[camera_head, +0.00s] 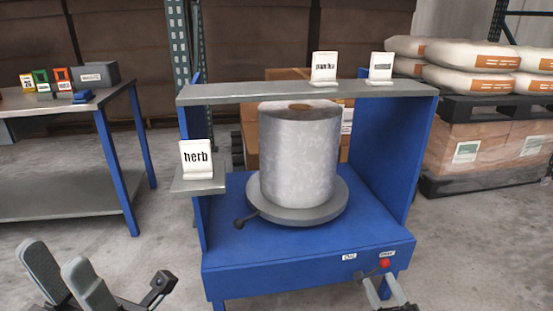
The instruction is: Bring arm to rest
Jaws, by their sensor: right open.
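My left gripper (58,258) is at the lower left, in front of the blue stand and apart from it. Its two grey fingers point up with a gap between them, and nothing is held. My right gripper (381,280) is at the bottom edge, right of centre, in front of the stand's lower front panel. Its fingers are apart and empty, just below a red button (384,263). I cannot tell whether they touch the panel. Most of the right arm is out of view.
The blue stand (300,273) holds a large grey cylinder (298,155) on a round turntable (322,208). Cards marked "herb" (197,158) and "paprika" (324,68) stand on its shelves. A blue-legged table (60,192) is left; loaded pallets (490,106) are right. Bare floor (160,240) lies between table and stand.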

